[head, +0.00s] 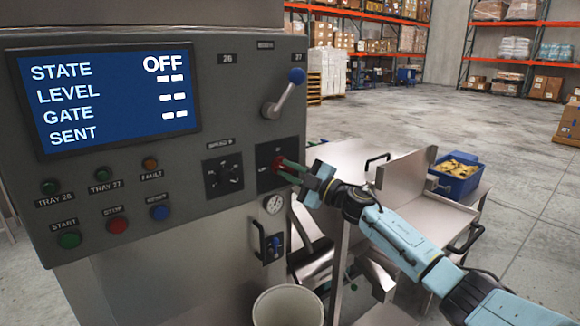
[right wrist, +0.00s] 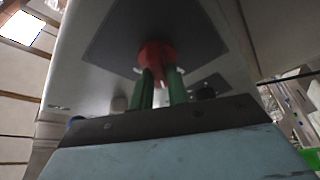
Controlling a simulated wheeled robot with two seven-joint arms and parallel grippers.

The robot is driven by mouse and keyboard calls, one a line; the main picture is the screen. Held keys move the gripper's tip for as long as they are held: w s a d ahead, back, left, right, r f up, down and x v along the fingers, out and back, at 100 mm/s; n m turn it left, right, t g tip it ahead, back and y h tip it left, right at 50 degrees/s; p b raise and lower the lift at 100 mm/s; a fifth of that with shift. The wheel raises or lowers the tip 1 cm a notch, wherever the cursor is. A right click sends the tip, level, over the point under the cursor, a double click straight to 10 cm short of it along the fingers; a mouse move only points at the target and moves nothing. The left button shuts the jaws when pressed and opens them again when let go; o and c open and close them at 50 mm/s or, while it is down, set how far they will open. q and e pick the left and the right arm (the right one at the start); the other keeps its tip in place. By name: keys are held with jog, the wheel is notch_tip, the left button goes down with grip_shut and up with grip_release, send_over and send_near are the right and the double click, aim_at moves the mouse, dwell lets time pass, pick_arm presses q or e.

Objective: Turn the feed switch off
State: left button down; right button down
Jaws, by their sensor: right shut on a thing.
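The feed switch (head: 278,163) is a red knob on a dark square plate at the lower right of the grey control panel. My right gripper (head: 287,168) has its green fingers closed around the knob from the right. In the right wrist view the red knob (right wrist: 157,54) sits between the two green fingertips (right wrist: 160,76). The fingers partly hide the knob, and I cannot tell its exact angle. The blue display (head: 105,97) reads STATE OFF, with dashes beside the other lines. My left gripper is not in view.
A blue-tipped lever (head: 284,93) sticks out above the switch. Metal trays (head: 423,190) and a blue bin (head: 457,184) stand to the right.

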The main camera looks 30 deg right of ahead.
jog(key=n+g+p, duration=0.1)
jog(key=n, duration=0.1)
jog(key=n+g+p, duration=0.1)
jog(key=n+p, duration=0.1)
jog(key=n, duration=0.1)
jog(key=shift+r, duration=0.2)
jog(key=shift+f+n+g+p, duration=0.1)
jog(key=shift+n+g+p, duration=0.2)
jog(key=shift+n+p, duration=0.45)
jog(key=shift+n, duration=0.25)
jog(key=c, duration=1.4)
grip_release()
jog(key=shift+o, duration=0.2)
jog(key=b+v, duration=0.4)
jog(key=v, duration=0.9)
jog(key=shift+s, duration=0.15)
